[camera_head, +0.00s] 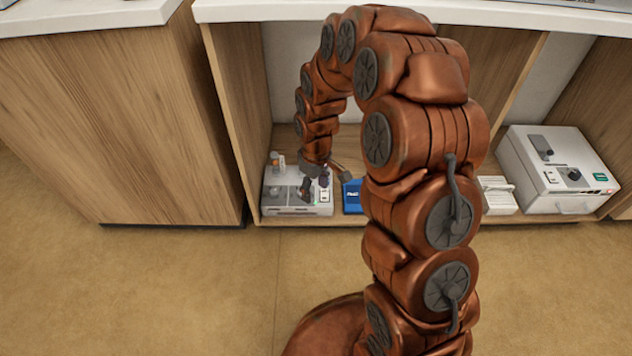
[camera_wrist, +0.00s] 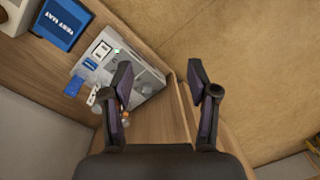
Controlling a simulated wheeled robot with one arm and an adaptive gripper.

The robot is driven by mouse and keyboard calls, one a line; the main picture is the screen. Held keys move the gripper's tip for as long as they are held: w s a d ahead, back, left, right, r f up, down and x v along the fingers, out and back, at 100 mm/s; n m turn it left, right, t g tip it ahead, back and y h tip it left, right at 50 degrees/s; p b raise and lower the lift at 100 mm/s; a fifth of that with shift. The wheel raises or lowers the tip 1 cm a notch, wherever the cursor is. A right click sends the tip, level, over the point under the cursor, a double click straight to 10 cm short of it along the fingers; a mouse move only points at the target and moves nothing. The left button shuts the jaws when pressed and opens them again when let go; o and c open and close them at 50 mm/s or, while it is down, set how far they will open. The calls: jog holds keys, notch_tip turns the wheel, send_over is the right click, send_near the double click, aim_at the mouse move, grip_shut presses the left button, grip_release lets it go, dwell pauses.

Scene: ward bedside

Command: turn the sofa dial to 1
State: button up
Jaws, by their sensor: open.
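A light grey device (camera_head: 285,208) sits at the left end of the low shelf, with knobs and small switches on its top. It also shows in the wrist view (camera_wrist: 152,84), tilted in the picture, with a white switch and blue and orange parts. I cannot tell which control is the sofa dial, or read its setting. My gripper (camera_head: 315,178) is low over this device in the head view. In the wrist view my gripper (camera_wrist: 158,80) is open and empty. Its left finger overlaps the device and hides part of its top; its right finger is over the floor side.
A blue box (camera_head: 353,196) stands just right of the device; it also shows in the wrist view (camera_wrist: 64,22). A white box with a black dial (camera_head: 556,170) stands at the right end. Wooden shelf walls (camera_head: 237,110) and the countertop (camera_head: 270,11) enclose the space. The floor (camera_head: 190,290) in front is clear.

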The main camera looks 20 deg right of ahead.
jog(key=shift+s+r+p, duration=0.25)
jog(key=shift+s+r, duration=0.05)
jog(key=shift+r, duration=0.4)
jog(key=shift+s+r+p, duration=0.2)
jog(key=shift+s+r, duration=0.1)
jog(key=shift+r, duration=0.4)
jog(key=s+r+m+p, duration=0.1)
jog(key=s+r+p, duration=0.25)
jog(key=r, duration=0.45)
jog(key=s+r+m+p, duration=0.1)
jog(key=s+r+p, duration=0.2)
jog(key=r+p, duration=0.35)
jog(key=s+r+p, duration=0.3)
jog(key=r, duration=0.7)
jog(key=s+r+m+p, duration=0.2)
jog(key=s+r+p, duration=0.7)
jog(key=r, duration=0.4)
jog(key=s+r+m+g+p, duration=0.1)
jog(key=s+r+m+p, duration=0.1)
jog(key=s+r+p, duration=0.8)
jog(key=shift+s+d+r+m, duration=0.25)
jog(key=shift+s+r, duration=0.75)
jog(key=shift+r, duration=0.9)
